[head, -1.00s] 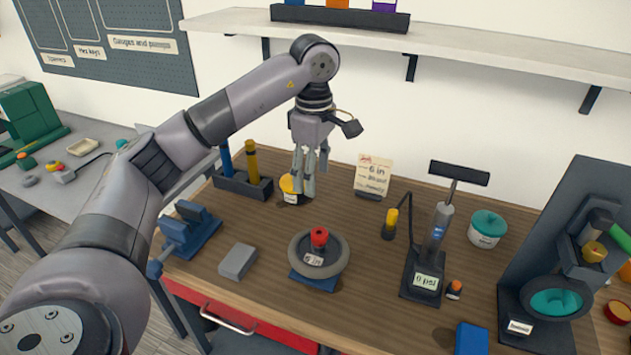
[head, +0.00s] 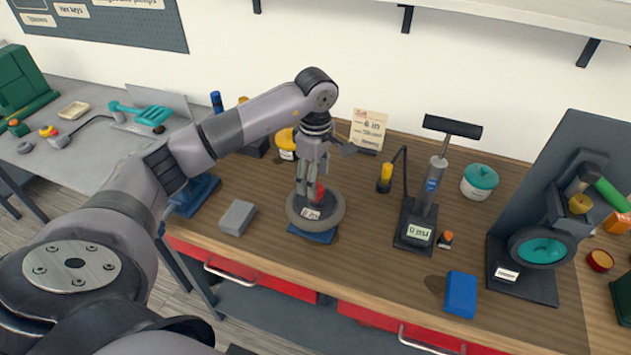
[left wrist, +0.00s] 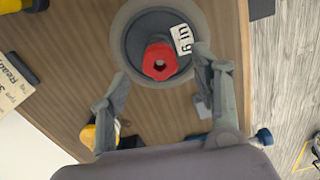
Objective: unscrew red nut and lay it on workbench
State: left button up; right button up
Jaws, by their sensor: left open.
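The red nut (head: 319,192) sits at the centre of a small grey wheel (head: 329,220) on a blue stand, on the wooden workbench (head: 375,262). The wheel carries a white label. My left gripper (head: 308,190) is just above the wheel, and its fingers partly hide the nut in the head view. The gripper's fingers (left wrist: 158,78) are apart and empty, one to each side of the nut. I cannot tell how close they are in height. My right gripper is not in view.
A grey block (head: 237,217) lies left of the wheel. A pump (head: 428,195) with a gauge stands to the right. A blue box (head: 461,294) is near the front edge. A yellow tin (head: 286,144) and a note card (head: 368,130) stand behind. Bare wood lies in front.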

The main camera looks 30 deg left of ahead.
pick_arm(q)
notch_tip(320, 180, down, 2)
jog(key=shift+f, duration=0.15)
jog(key=shift+f+p, duration=0.35)
jog(key=shift+f, duration=0.3)
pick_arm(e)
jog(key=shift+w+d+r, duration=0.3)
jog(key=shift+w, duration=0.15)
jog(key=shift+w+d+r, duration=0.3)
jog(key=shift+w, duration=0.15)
pick_arm(q)
jog(key=shift+c, duration=0.4)
